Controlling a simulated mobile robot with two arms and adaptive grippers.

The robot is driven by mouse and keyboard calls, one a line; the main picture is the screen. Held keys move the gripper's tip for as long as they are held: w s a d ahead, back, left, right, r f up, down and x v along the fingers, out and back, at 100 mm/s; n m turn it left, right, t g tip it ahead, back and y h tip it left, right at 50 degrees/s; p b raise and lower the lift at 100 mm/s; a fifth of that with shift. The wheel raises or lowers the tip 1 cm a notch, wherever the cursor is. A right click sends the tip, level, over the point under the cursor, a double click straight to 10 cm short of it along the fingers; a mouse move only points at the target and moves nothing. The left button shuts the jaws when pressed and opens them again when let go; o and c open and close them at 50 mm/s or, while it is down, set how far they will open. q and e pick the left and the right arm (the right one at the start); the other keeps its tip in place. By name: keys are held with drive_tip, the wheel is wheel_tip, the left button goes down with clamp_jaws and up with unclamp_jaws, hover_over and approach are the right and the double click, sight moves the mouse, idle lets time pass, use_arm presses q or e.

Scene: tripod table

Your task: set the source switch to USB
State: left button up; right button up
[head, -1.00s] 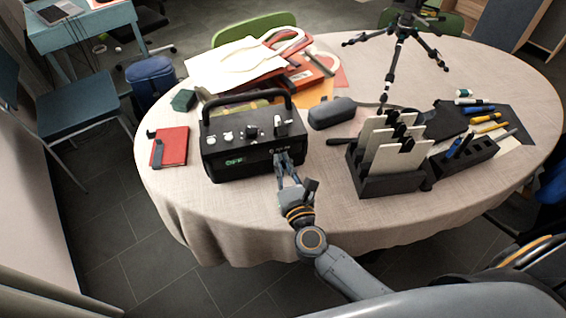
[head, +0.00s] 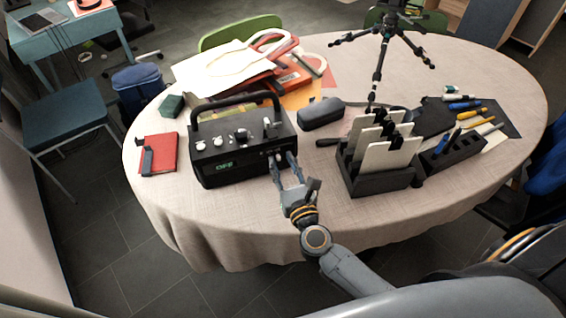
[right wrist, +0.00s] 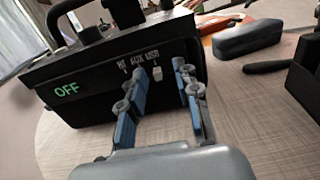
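The black radio box (head: 240,172) with a top handle stands near the table's front left edge. It also shows in the right wrist view (right wrist: 95,88); its green display (right wrist: 67,90) reads OFF. The front bears the labels BT, AUX and USB (right wrist: 152,55). The small pale source switch knob (right wrist: 157,73) sits below the USB label, at the right end of the row. My right gripper (head: 282,158) is open in front of this face, with its fingers on either side of the knob, apart from it. My left gripper is not in view.
A red notebook (head: 162,153) lies left of the radio. A dark case (head: 321,113) lies behind right, and a black rack (head: 375,181) with pale panels stands to the right. A tripod (head: 380,70) stands at the back. Bare tablecloth lies in front of the radio.

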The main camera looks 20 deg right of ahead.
drive_tip(key=s, duration=1.1)
drive_tip(key=shift+s+a, duration=0.15)
drive_tip(key=shift+s, duration=0.25)
